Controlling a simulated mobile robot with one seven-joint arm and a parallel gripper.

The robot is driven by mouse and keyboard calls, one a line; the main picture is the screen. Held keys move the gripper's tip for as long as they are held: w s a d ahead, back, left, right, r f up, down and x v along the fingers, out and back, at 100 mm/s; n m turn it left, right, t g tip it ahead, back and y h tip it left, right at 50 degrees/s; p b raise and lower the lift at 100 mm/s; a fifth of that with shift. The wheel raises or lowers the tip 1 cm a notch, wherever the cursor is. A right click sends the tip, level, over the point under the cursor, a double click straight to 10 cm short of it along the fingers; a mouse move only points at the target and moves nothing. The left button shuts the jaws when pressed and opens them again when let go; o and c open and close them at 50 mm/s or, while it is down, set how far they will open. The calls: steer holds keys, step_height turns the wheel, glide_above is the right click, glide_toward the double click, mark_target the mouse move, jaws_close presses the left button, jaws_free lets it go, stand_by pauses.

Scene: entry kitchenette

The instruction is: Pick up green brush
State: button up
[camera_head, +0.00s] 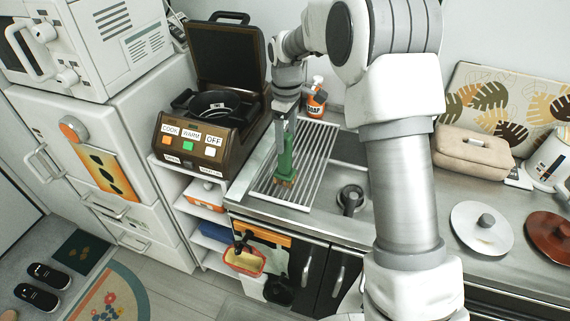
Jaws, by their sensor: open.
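The green brush (287,158) stands roughly upright on the slatted metal drying rack (318,160) beside the sink, its brownish bristles at the bottom. My gripper (284,122) is at the top of the brush, pointing down, with its fingers around or just in front of the brush's upper end. The fingers are small and partly merge with the brush, so I cannot tell whether they touch it. The jaws are open.
A brown cooker (205,140) with a raised lid stands left of the rack. An orange soap bottle (316,103) stands behind it. The sink faucet (350,199) is to the right. Lids (482,228) and a beige case (472,150) lie farther right.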

mark_target(285, 159)
steer(key=f, duration=0.5)
steer(key=shift+a, duration=0.2)
jaws_close()
stand_by(1.1)
